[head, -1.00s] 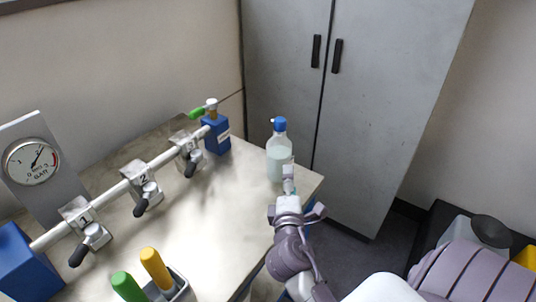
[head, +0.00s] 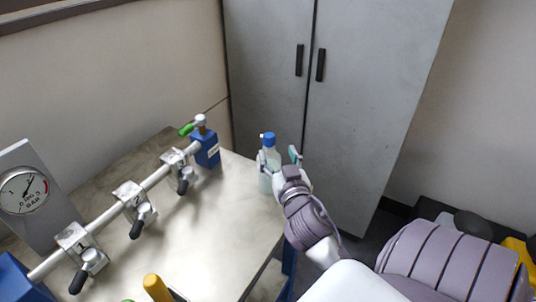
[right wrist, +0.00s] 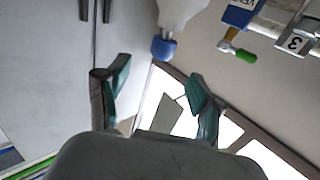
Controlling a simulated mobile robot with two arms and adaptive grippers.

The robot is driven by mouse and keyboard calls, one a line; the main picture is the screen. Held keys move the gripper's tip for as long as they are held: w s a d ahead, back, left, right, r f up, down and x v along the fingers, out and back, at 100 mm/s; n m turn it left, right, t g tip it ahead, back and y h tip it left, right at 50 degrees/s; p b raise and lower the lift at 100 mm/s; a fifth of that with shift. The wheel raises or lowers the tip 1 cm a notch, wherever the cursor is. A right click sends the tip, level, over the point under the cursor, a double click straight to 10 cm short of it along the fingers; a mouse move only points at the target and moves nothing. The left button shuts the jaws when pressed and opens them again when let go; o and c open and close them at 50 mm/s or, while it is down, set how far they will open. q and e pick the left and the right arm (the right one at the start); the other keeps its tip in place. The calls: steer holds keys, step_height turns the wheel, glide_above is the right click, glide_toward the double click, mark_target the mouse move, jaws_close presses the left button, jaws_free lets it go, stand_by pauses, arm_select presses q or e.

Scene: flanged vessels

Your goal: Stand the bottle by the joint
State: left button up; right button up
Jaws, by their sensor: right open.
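The bottle (head: 264,182) is pale and translucent with a blue cap, upright near the table's far right corner. My right gripper (head: 279,157) is open, its fingertips near the bottle's upper part and partly covering it. In the right wrist view the bottle (right wrist: 183,12) appears inverted, its blue cap beyond the gap between the open fingers (right wrist: 160,84); I cannot tell whether they touch it. The pipe (head: 108,216) runs along the table at left with clamped joints: joint 1 (head: 75,242), joint 2 (head: 131,197) and joint 3 (head: 177,160). My left gripper is out of view.
A blue end block (head: 206,150) with a green-handled valve (head: 187,129) stands left of the bottle. A pressure gauge (head: 24,191) is at far left. A yellow-handled item (head: 156,288) is at the front. Grey cabinet (head: 350,110) stands behind. Table (head: 215,225) right of the pipe is clear.

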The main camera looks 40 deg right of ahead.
mark_target(270, 141)
steer(key=x, duration=0.3)
steer(key=shift+w, duration=0.2)
steer(key=p+x, duration=0.2)
steer(key=x, duration=0.3)
steer(key=shift+f, duration=0.15)
steer(key=shift+w+f, duration=0.1)
steer(key=shift+w, duration=0.1)
steer(key=shift+s, duration=0.1)
steer(key=shift+c, duration=0.5)
jaws_close()
